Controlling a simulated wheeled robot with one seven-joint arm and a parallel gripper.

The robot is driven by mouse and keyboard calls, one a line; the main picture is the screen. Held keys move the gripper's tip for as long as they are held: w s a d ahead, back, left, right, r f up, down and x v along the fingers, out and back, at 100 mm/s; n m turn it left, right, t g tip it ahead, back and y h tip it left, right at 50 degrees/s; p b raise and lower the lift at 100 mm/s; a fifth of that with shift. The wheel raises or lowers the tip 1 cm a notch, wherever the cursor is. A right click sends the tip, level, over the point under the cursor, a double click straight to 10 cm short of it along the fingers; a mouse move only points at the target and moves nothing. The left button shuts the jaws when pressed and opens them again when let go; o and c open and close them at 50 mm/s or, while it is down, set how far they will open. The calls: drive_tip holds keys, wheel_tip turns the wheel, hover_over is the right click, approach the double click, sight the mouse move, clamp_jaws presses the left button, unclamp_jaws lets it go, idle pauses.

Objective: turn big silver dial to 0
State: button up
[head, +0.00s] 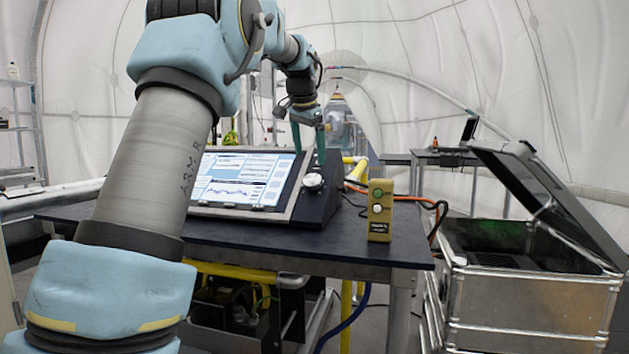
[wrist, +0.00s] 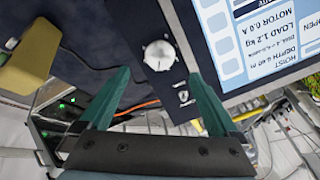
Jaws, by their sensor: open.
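The big silver dial (head: 313,181) sits on the sloped black panel (head: 320,203) to the right of the lit screen. It also shows in the wrist view (wrist: 159,55), just beyond and roughly between my two green fingertips. Its number marks are too small to read, so its setting cannot be told. My gripper (head: 308,151) is open and empty, pointing down above and behind the dial. In the wrist view my gripper (wrist: 159,76) has its fingers well apart, and neither visibly touches the dial.
The screen (head: 244,178) stands left of the panel on the dark table (head: 300,245). A yellow button box (head: 380,211) stands near the table's right front. Orange cables (head: 420,199) run behind it. An open metal case (head: 525,303) stands right of the table.

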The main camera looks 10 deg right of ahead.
sight(312, 178)
drive_tip(key=x, duration=0.8)
drive_tip(key=shift+f, duration=0.25)
drive_tip(key=c, duration=1.4)
drive_tip(key=shift+p, duration=0.35)
